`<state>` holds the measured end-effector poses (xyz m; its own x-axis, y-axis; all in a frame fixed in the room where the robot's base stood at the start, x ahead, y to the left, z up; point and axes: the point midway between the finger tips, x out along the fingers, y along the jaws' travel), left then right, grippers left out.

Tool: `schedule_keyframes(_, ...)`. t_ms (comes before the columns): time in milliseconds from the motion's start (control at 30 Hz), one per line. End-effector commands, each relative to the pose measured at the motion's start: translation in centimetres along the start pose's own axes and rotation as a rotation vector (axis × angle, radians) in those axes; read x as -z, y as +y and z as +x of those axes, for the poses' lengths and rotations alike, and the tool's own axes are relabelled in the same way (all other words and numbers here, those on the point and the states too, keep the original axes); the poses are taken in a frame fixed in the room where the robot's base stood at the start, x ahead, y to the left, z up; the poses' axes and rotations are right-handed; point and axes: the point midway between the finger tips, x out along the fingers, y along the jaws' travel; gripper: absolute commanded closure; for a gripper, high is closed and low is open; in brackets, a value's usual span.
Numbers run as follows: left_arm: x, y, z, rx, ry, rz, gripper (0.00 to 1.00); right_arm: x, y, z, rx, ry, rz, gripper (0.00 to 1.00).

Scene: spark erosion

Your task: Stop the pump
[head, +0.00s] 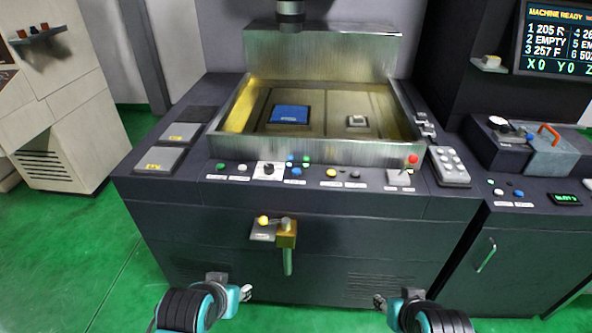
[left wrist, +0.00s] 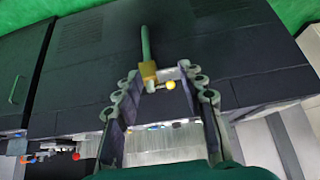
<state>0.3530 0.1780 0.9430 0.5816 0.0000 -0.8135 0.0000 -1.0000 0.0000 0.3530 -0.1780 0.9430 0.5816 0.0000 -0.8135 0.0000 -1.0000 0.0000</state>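The machine's front panel carries a row of controls whose labels are too small to read, so I cannot tell which one is the pump's. They include a green button (head: 221,166), a white button (head: 243,167), a black knob on a white plate (head: 267,169), a blue button (head: 297,171), a yellow button (head: 331,173), a black button (head: 354,174) and a red knob (head: 413,159) at the right. My left gripper (head: 246,293) is low in front of the cabinet, apart from it. In the left wrist view its fingers (left wrist: 160,76) are spread and empty. My right gripper (head: 379,301) is low too, its fingers unclear.
A brass valve (head: 286,240) with a green handle and a yellow knob (head: 263,221) stick out from the cabinet front. The metal tank (head: 315,152) holds a blue block (head: 289,114). A keypad (head: 449,166) sits right of the panel. Green floor (head: 80,250) is clear at left.

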Motion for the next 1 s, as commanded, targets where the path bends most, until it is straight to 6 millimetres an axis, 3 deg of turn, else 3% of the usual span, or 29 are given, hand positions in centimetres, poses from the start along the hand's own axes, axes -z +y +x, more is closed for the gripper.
schedule_keyframes(33, 0.00, 0.00, 0.00, 0.000, 0.000, 0.000, 0.65, 0.00, 0.00, 0.00, 0.000, 0.000, 0.000, 0.60)
schedule_keyframes(167, 0.00, 0.00, 0.00, 0.000, 0.000, 0.000, 1.00, 0.00, 0.00, 0.00, 0.000, 0.000, 0.000, 0.60)
schedule_keyframes(1000, 0.00, 0.00, 0.00, 0.000, 0.000, 0.000, 1.00, 0.00, 0.00, 0.00, 0.000, 0.000, 0.000, 0.60)
